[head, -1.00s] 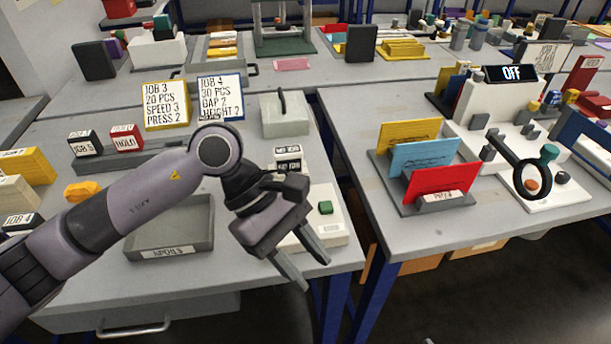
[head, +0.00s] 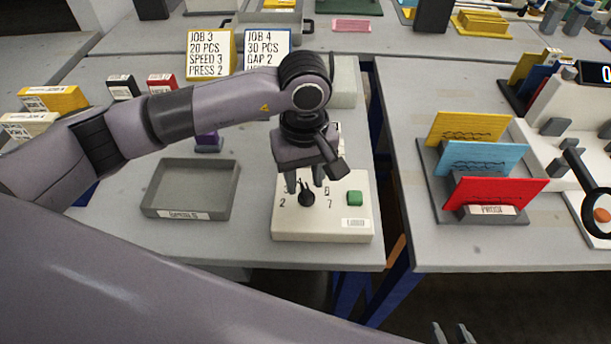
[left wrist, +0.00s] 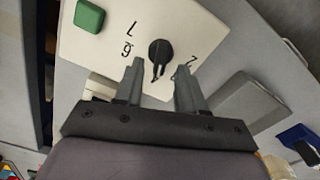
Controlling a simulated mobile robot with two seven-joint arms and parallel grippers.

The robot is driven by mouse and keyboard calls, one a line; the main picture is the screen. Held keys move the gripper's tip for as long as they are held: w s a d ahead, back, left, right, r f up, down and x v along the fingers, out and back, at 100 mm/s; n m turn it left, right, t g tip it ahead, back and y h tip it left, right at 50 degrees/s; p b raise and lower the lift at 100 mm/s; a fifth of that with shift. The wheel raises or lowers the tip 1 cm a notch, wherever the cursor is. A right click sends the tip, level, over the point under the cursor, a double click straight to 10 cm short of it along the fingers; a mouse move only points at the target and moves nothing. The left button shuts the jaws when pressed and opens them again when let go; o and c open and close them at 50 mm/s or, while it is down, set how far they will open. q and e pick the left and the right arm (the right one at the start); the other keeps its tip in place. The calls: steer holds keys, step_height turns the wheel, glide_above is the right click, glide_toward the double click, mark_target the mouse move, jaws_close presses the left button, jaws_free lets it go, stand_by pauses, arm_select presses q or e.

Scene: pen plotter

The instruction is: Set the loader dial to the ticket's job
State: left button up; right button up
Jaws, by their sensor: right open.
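The loader box (head: 290,228) is cream, with a black dial knob (head: 306,197), a green button (head: 355,198) and printed digits; 2, 6 and 7 can be read. My left gripper (head: 319,185) points down over the dial. In the left wrist view its fingers (left wrist: 160,68) are open, and the knob (left wrist: 160,50) sits just past the tips, roughly between them; contact cannot be told. The knob's pointer faces the back of the box. Two cards stand behind: JOB 3 (head: 208,55) and JOB 4 (head: 266,45), its lower lines hidden by my arm. My right gripper (head: 454,334) shows only fingertips, apart.
An empty grey tray (head: 190,214) lies left of the box. Small black and red labelled blocks stand behind it. Across a gap, the right table holds a rack of yellow, blue and red cards (head: 495,193) and a white machine with a black ring.

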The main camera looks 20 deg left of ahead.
arm_select(q)
steer(key=shift+f, duration=0.55)
jaws_close()
steer(key=shift+f+n+b, duration=0.1)
steer(key=shift+n+b, duration=1.05)
steer(key=shift+n, duration=0.35)
steer(key=n+b, duration=0.1)
steer(key=n, duration=0.1)
steer(key=n+b, duration=0.1)
steer(key=n, duration=0.1)
steer(key=shift+s+a, duration=0.15)
steer(key=shift+s, duration=0.05)
steer(key=shift+n+b, duration=0.3)
arm_select(e)
steer(key=f, duration=0.2)
steer(key=a+f, duration=0.1)
steer(key=shift+w+f, duration=0.2)
steer(key=shift+w, duration=0.05)
steer(key=shift+d, duration=0.1)
